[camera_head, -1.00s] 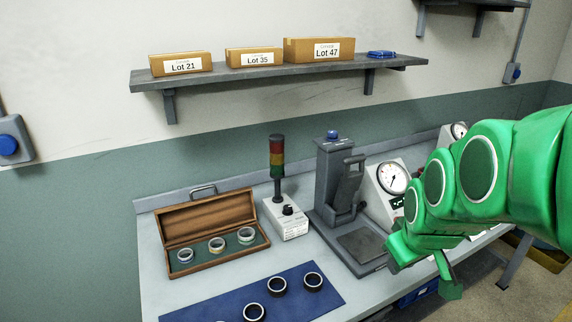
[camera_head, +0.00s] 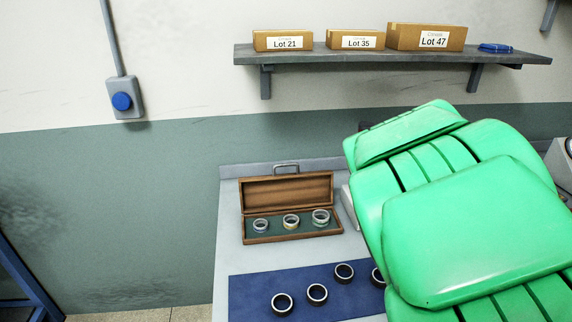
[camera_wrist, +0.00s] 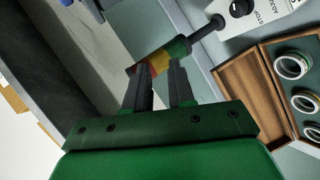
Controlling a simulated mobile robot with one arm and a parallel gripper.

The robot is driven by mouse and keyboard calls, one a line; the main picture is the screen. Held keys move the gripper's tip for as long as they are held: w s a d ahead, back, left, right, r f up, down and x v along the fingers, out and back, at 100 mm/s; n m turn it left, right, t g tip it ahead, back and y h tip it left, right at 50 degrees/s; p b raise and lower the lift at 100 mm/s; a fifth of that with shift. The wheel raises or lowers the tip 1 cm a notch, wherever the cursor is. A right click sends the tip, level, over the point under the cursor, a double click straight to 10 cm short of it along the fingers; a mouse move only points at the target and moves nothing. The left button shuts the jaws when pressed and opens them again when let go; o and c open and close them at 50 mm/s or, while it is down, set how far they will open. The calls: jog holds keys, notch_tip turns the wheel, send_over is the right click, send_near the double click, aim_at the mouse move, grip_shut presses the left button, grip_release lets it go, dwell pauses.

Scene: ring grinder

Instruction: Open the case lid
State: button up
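The wooden case (camera_head: 290,236) stands on the left part of the bench, its lid (camera_head: 288,190) raised and leaning back, with a metal handle on top. Three metal rings (camera_head: 291,221) sit in a row on its green lining. In the wrist view the case (camera_wrist: 262,62) is at the right edge, partly cut off, with the rings (camera_wrist: 293,65) showing. My gripper (camera_wrist: 161,72) has its two dark fingers apart with nothing between them. It points toward the signal light and is clear of the case. In the head view my green arm hides the gripper.
A blue mat (camera_head: 252,298) with several dark rings lies in front of the case. The signal light (camera_wrist: 165,57) on its white control box (camera_wrist: 247,15) stands beside the case. A shelf (camera_head: 390,55) with labelled boxes hangs above. My arm hides the bench's right part.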

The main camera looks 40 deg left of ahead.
jog(key=s+a+f+n+y, duration=0.1)
jog(key=a+f+n+y, duration=0.25)
jog(key=a, duration=0.85)
jog(key=n+g+y, duration=0.1)
jog(key=n+y, duration=0.2)
jog(key=n, duration=0.2)
send_near(287, 165)
jog(key=x, duration=0.5)
jog(key=shift+m, duration=0.25)
jog(key=shift+x, duration=3)
jog(key=shift+w+a+f, duration=0.25)
jog(key=shift+w+a, duration=0.15)
jog(key=shift+a, duration=0.1)
grip_shut()
